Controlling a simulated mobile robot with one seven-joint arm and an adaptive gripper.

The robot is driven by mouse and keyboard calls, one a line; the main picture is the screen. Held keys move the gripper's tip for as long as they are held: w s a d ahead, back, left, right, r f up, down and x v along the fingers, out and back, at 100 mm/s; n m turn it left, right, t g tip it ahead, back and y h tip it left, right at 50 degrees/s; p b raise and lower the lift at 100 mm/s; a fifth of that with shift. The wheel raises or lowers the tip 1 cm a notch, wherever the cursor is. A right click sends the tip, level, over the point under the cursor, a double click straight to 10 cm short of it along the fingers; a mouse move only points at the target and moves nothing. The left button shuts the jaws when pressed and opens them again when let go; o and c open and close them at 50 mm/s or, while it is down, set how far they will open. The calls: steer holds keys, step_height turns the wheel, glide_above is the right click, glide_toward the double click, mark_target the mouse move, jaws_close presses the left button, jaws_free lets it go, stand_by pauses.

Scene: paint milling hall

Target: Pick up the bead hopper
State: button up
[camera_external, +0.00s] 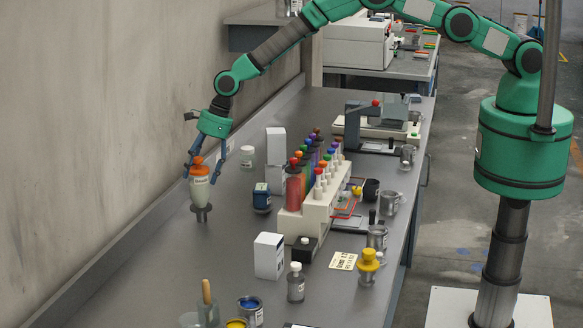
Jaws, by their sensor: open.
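A pale, cone-bottomed vessel with an orange top and a small label, which looks like the bead hopper (199,188), stands upright on a dark grey stand on the left part of the bench. My gripper (195,169) points down right over it. Its fingers are open and reach down to about the level of the orange top. One finger shows left of the top and one to its right. I cannot tell whether they touch the hopper.
A white rack (317,212) with coloured bottles stands to the right. A dark blue jar (262,197) and a white box (276,156) are nearer the hopper. Another white box (269,256) stands in front. The bench (150,270) is clear left of and in front of the hopper.

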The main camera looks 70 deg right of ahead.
stand_by(0.3)
steer(key=c, duration=1.5)
steer(key=shift+w+r, duration=0.1)
jaws_close()
steer(key=shift+r, duration=0.2)
steer(key=shift+r+b, duration=0.85)
steer(key=shift+r, duration=4)
